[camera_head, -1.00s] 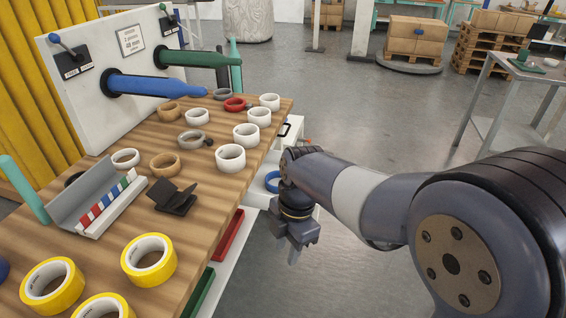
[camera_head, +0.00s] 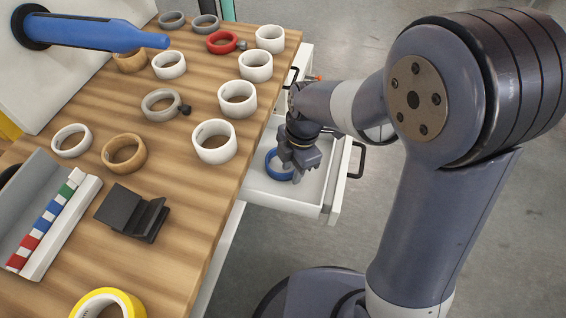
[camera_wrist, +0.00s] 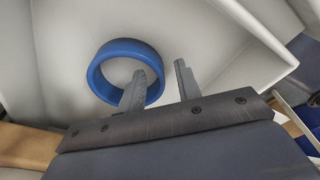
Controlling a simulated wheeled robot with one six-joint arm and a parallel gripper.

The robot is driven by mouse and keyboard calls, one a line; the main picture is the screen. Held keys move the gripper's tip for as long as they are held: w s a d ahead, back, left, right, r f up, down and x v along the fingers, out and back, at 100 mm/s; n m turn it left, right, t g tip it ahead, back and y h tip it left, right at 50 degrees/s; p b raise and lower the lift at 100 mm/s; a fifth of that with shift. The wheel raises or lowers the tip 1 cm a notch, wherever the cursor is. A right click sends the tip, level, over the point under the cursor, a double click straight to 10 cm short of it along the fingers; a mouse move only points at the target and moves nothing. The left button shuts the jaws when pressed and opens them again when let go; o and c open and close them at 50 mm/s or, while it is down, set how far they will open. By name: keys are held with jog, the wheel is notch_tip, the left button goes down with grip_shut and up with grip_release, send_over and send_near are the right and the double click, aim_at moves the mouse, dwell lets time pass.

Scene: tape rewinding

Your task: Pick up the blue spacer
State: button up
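The blue spacer (camera_head: 273,165), a plain blue ring, lies in an open white drawer (camera_head: 262,188) under the right edge of the wooden table. My gripper (camera_head: 297,172) points down into the drawer, at the right side of the ring and partly covering it. In the wrist view the whole spacer (camera_wrist: 98,76) shows, except where one finger covers part of its right wall. I cannot tell whether either finger touches the ring.
The drawer's walls (camera_wrist: 262,30) stand close around my gripper. The table (camera_head: 195,205) holds several white rolls (camera_head: 237,99), a red ring (camera_head: 221,43), a black stand (camera_head: 133,213) and a yellow tape roll (camera_head: 108,303). The floor at the right is clear.

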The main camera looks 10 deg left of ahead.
jog(key=shift+f, duration=0.1)
grip_shut()
dwell(0.6)
